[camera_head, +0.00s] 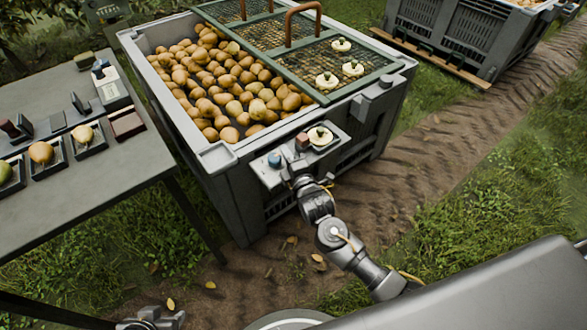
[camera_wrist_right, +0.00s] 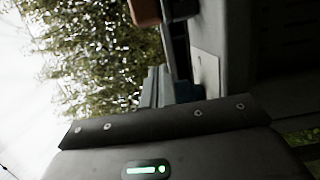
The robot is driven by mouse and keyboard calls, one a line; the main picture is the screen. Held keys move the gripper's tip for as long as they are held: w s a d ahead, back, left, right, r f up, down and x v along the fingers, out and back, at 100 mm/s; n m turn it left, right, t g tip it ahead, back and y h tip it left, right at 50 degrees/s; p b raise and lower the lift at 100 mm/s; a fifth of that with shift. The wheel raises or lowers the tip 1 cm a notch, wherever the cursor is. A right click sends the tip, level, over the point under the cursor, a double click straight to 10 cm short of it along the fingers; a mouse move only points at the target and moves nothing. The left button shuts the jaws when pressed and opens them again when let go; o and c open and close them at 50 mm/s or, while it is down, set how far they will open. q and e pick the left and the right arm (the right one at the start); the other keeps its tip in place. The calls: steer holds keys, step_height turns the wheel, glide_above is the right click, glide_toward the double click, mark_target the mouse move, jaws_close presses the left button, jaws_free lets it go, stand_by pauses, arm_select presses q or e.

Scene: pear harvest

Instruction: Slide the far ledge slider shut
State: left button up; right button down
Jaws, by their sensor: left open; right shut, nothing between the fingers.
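My right gripper (camera_head: 299,181) is shut and empty at the ledge's front edge, close below the block; contact is unclear. The right wrist view shows a brown piece (camera_wrist_right: 146,11) and a dark blue piece (camera_wrist_right: 187,91) close by. My left gripper (camera_head: 150,320) is open at the bottom edge, partly cut off.
A grey table (camera_head: 70,190) with pears on small trays stands at left. Another bin (camera_head: 465,35) stands behind. Dirt and grass lie in front.

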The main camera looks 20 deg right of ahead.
mark_target(305, 143)
arm_select(q)
steer(key=shift+w+d+r+t, duration=0.25)
steer(key=shift+w+d+t, duration=0.25)
steer(key=shift+w, duration=0.2)
arm_select(e)
steer(key=shift+w+d, duration=0.25)
steer(key=shift+d, duration=0.7)
steer(key=shift+w+d, duration=0.25)
steer(key=shift+d, duration=0.65)
steer(key=shift+w+d, duration=0.1)
steer(key=shift+d, duration=0.05)
arm_select(q)
steer(key=shift+s+a+f+g+p, duration=0.2)
steer(key=shift+s+a+g, duration=0.2)
steer(key=shift+s, duration=0.2)
steer(key=shift+s+a+f+g+p, duration=0.15)
steer(key=shift+s+a+g, duration=0.25)
steer(key=shift+s, duration=0.25)
steer(key=shift+s+a+f+g+p, duration=0.1)
steer(key=shift+s+a+f+g, duration=0.1)
steer(key=shift+s+a+g, duration=0.3)
arm_select(e)
steer(key=shift+w+d, duration=0.25)
steer(key=shift+d, duration=0.4)
steer(key=shift+w+d, duration=0.25)
steer(key=shift+d, duration=0.35)
arm_select(q)
steer(key=shift+s+d, duration=0.1)
steer(key=shift+d, duration=0.1)
